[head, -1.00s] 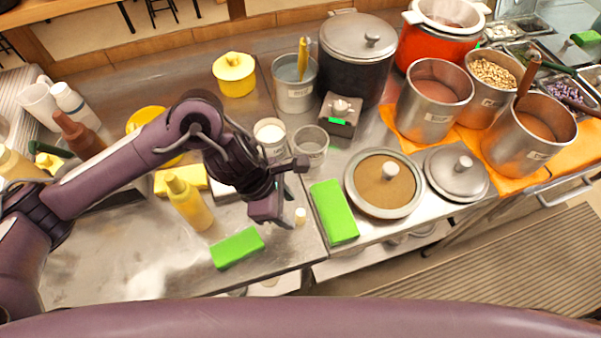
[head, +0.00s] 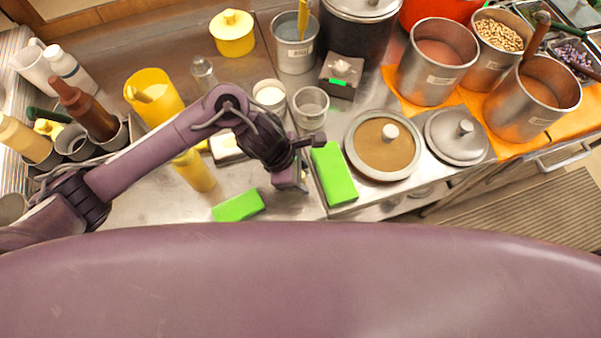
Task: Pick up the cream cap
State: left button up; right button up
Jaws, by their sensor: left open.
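The small cream cap (head: 304,173) stands on the steel counter between two green blocks. It is mostly hidden behind my left gripper, with only a pale sliver showing. My left gripper (head: 291,182) reaches down from the left with open jaws, right at the cap. I cannot tell whether the cap is between the fingers or touching them. My right gripper is out of view.
A green block (head: 238,206) lies left of the gripper and another (head: 333,173) close on its right.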

pick_arm(q)
jog(key=c, duration=0.8)
jog(key=shift+r, duration=0.15)
